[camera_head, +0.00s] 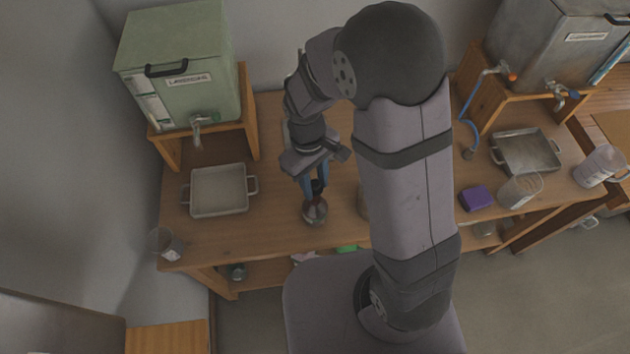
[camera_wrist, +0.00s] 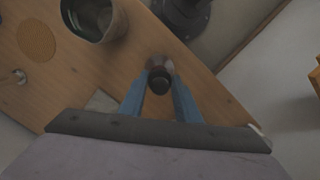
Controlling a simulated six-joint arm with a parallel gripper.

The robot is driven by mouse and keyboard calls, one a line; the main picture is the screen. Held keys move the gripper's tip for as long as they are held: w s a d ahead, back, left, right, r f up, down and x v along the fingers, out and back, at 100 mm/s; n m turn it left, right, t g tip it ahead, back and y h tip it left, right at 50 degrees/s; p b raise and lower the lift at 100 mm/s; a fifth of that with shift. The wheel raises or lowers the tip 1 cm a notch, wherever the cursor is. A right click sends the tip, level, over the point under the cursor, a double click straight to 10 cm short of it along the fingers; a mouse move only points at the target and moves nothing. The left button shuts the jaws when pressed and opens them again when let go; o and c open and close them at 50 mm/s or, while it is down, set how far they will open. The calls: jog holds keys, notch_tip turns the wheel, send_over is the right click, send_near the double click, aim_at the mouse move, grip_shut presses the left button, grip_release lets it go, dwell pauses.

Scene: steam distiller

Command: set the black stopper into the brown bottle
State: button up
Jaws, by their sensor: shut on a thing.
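My gripper (camera_head: 315,188) points down over the wooden table, its blue fingers closed on the black stopper (camera_head: 318,186). In the wrist view the stopper (camera_wrist: 159,80) shows as a dark round knob between the fingertips (camera_wrist: 159,90). The small brown bottle (camera_head: 315,212) stands upright on the table directly below. In the wrist view part of the bottle (camera_wrist: 161,62) shows just beyond the stopper, with a reddish-brown patch. The stopper overlaps the bottle's mouth in both views, so I cannot tell whether it is inside the neck or just above it.
A shallow metal tray (camera_head: 219,190) lies left, below the green tank (camera_head: 180,65). A clear beaker (camera_head: 166,244) stands at the table's left front corner. Right of my arm are a purple block (camera_head: 477,199), a clear beaker (camera_head: 519,190) and another tray (camera_head: 525,150).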

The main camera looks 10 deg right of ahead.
aim_at(315, 191)
jog(key=shift+f+b, duration=1.1)
jog(key=shift+f, duration=0.65)
jog(key=shift+f, duration=1)
dwell(1.3)
jog(key=o, duration=1.1)
jog(key=shift+c, duration=0.2)
jog(key=shift+r, duration=0.1)
jog(key=shift+r+p, duration=3.15)
jog(key=shift+r, duration=0.3)
